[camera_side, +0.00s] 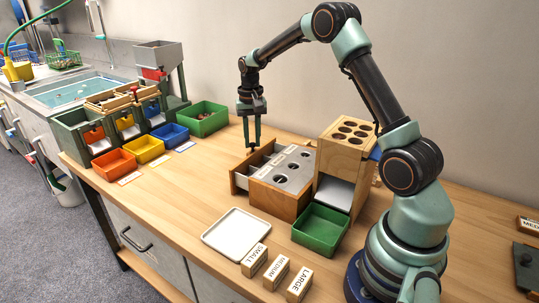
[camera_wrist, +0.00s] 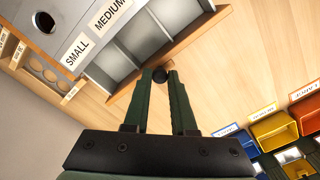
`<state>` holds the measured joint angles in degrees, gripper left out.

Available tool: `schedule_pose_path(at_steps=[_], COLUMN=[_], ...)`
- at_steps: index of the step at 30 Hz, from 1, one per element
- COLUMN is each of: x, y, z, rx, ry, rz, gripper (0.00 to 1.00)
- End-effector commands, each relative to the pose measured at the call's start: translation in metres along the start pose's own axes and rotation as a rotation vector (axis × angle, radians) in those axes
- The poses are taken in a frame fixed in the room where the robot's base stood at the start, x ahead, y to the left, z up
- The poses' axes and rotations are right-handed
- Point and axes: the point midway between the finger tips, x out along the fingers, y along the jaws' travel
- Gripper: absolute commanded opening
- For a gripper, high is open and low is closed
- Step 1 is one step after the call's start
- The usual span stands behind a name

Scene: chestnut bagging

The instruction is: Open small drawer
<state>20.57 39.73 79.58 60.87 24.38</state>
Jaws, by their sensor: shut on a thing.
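A wooden box (camera_side: 282,204) with a grey top with round holes stands on the bench in the side view. A shallow drawer (camera_side: 245,172) with grey compartments stands partly out of its left side; the compartments that show look empty. In the wrist view the open drawer (camera_wrist: 142,40) lies beside the grey top (camera_wrist: 60,22), which bears the labels SMALL and MEDIUM. My gripper (camera_side: 251,147) is at the drawer's wooden front. In the wrist view my gripper (camera_wrist: 161,77) is shut on a dark round knob (camera_wrist: 160,74) at that front. The knob is hidden in the side view.
A taller wooden stand (camera_side: 345,150) with round holes and a green tray (camera_side: 320,229) are at the right. A white tray (camera_side: 235,233) and labelled blocks (camera_side: 277,271) lie in front. Coloured bins (camera_side: 150,149) stand at the left; bare bench lies between them and the drawer.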

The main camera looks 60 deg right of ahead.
Motion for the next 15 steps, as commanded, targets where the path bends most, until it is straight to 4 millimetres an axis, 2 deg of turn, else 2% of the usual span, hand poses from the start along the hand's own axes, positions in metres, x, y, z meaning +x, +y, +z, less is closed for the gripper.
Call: schedule_pose_path(at_steps=[6, 15], x=[-0.001, -0.002], y=[-0.021, -0.037], z=[-0.021, -0.037], rx=[0.0, 0.0], ry=[0.007, 0.007], rz=[-0.003, -0.003], gripper=[0.0, 0.0])
